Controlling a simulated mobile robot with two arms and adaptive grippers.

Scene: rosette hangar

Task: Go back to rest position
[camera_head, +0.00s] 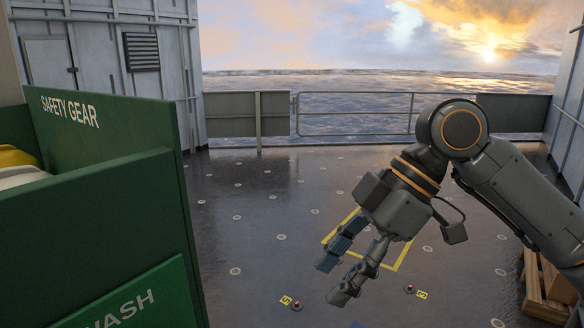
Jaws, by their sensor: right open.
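My right gripper (342,277) is in the head view, right of the middle, on an arm that comes in from the right. Its two fingers point down and to the left and stand apart, with nothing between them. It hangs in the air above the deck, in front of a yellow marked square (401,262) on the floor. My left gripper is not in view.
A green safety gear cabinet (120,135) stands close on the left, with yellow and white items inside. A wooden pallet or crate (545,290) is at the lower right. Railings (355,115) close the far edge. The middle deck (245,240) is mostly clear.

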